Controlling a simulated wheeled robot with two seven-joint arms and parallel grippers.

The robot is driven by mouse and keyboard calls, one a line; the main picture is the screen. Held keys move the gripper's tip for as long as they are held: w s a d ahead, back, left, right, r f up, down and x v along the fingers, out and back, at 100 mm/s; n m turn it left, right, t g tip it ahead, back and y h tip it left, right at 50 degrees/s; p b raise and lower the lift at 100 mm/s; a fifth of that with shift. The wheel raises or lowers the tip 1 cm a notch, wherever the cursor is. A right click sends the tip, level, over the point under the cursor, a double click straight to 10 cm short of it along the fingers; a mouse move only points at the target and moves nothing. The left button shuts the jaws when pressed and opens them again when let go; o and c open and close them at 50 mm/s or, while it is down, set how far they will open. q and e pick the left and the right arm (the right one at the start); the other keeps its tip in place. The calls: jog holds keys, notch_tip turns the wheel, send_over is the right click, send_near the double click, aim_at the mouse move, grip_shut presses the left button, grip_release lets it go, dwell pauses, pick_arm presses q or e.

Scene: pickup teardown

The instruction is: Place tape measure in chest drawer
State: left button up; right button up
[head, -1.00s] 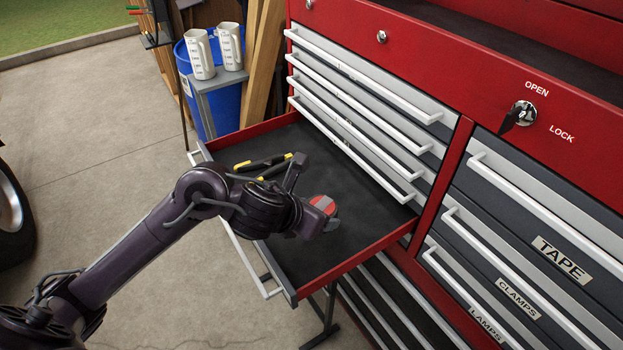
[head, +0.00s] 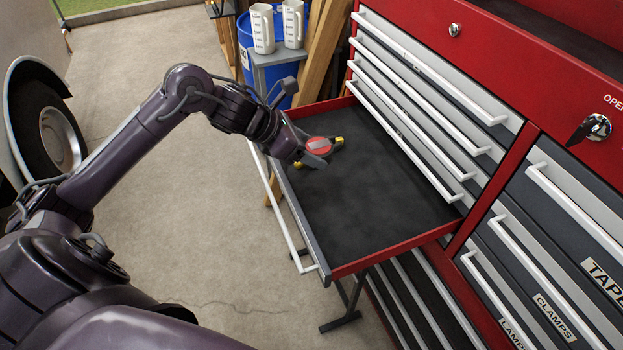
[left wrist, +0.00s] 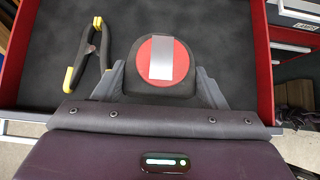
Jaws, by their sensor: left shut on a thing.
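The tape measure (head: 318,146) is dark with a round red face and a silver strip. My left gripper (head: 314,152) is shut on it, over the near-left part of the open chest drawer (head: 390,200). In the left wrist view the tape measure (left wrist: 162,66) sits between the two grey fingers (left wrist: 163,85). The drawer is pulled out, with a red rim and black lining. I cannot tell whether the tape measure touches the lining. My right gripper is not in view.
A black clamp with yellow tips (left wrist: 88,55) lies in the drawer left of the gripper. Closed drawers (head: 430,90) rise behind. Two white measuring jugs (head: 277,25) stand on a small stand. The drawer's middle and right are clear.

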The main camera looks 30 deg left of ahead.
pick_arm(q)
notch_tip(320, 180, down, 6)
jog(key=shift+f+p, duration=0.15)
jog(key=shift+p, duration=0.35)
notch_tip(320, 180, down, 4)
jog(key=shift+p, duration=0.45)
jog(key=shift+f, duration=0.3)
jog(key=shift+f, duration=0.15)
jog(key=o, duration=1.2)
jog(key=shift+c, duration=0.2)
